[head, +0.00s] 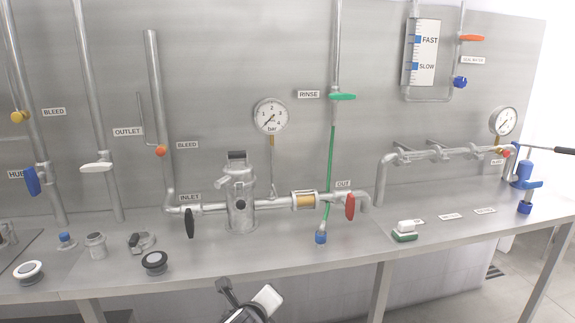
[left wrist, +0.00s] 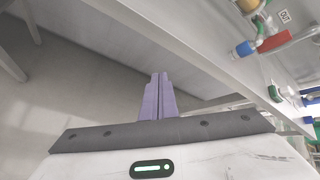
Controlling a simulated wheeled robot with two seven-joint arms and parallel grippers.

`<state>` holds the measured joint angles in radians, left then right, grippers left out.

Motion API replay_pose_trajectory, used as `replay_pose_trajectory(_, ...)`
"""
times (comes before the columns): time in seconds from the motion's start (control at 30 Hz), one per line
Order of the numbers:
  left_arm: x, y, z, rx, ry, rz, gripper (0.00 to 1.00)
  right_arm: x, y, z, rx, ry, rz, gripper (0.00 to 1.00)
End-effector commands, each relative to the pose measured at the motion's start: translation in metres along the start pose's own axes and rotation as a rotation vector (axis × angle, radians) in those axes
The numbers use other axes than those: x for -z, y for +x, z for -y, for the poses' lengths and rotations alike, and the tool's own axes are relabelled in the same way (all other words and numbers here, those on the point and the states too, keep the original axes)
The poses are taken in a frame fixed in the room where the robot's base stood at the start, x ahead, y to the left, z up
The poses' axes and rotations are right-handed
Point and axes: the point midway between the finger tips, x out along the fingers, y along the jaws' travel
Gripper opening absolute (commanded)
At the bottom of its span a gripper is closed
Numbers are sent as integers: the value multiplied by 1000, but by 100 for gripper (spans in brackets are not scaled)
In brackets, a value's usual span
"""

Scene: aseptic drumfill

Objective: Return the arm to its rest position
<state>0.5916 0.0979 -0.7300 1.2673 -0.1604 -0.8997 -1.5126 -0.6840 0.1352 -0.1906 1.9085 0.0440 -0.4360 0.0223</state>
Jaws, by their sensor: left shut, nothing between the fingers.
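My left gripper (left wrist: 159,76) shows in the left wrist view with its two purple fingers together and nothing between them. It is in front of the bench, with the bench edge and underside close by at the upper right of that view. In the head view, a dark and white part of my arm (head: 250,303) shows at the bottom centre, in front of the bench's front edge; the fingers cannot be made out there. My right gripper is not in either view.
The steel bench (head: 320,258) holds a filter housing (head: 239,200), a black INLET handle (head: 189,223), a red OUT handle (head: 350,206) and a green RINSE hose (head: 331,170). A white and green block (head: 405,231) lies to the right. Bench legs (head: 380,292) stand below.

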Motion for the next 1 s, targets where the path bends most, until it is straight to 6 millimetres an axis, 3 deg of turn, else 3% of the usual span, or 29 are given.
replay_pose_trajectory(0.03,31,-5,-27,-6,-145,-56,0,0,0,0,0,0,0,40)
replay_pose_trajectory(0.2,104,-34,-100,-46,-676,-184,0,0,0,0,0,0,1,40)
replay_pose_trajectory(0.4,158,-88,-186,-146,-1293,-230,0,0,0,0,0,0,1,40)
replay_pose_trajectory(0.6,180,-155,-265,-241,-1841,-173,0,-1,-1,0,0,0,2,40)
replay_pose_trajectory(0.7,181,-183,-292,-266,-2037,-129,0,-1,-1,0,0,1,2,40)
replay_pose_trajectory(0.83,180,-207,-312,-281,-2190,-88,0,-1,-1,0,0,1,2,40)
replay_pose_trajectory(1.0,179,-214,-318,-284,-2242,-73,0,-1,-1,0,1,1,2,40)
